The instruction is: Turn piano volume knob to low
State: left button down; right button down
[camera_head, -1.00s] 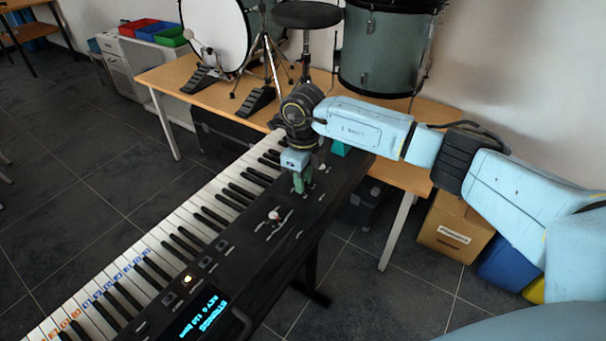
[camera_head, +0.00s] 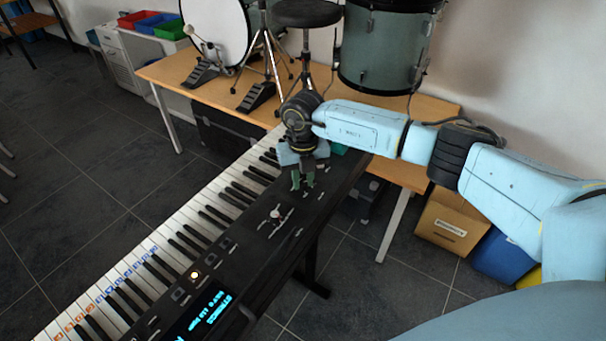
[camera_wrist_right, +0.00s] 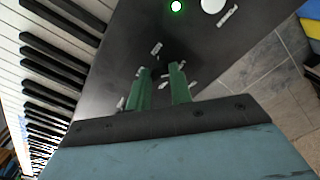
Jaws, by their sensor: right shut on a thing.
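The black piano (camera_head: 262,262) runs diagonally through the head view, with its control panel on the right of the keys. My right gripper (camera_head: 303,182) points down at the far part of this panel. In the right wrist view its two green fingers (camera_wrist_right: 161,80) stand on either side of a dark spot ringed by small white labels. They are shut on the dark volume knob there, which is hard to make out against the black panel. The labels' words are too small to read. My left gripper is not in view.
A wooden table (camera_head: 222,96) with a drum (camera_head: 385,48) stands behind the piano. A lit display (camera_head: 208,315) and a pale knob (camera_head: 275,214) are nearer on the panel. A cardboard box (camera_head: 452,224) and a blue bin (camera_head: 503,262) stand on the floor at right.

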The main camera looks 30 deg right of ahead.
aim_at(303, 182)
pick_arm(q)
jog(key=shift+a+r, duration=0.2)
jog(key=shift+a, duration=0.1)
pick_arm(e)
jog(key=shift+m, duration=0.5)
jog(key=c, duration=1.3)
grip_release()
jog(key=shift+o, duration=0.2)
pick_arm(q)
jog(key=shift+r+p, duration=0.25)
jog(key=shift+p, duration=0.2)
pick_arm(e)
notch_tip(303, 182, up, 14)
jog(key=shift+f, duration=0.25)
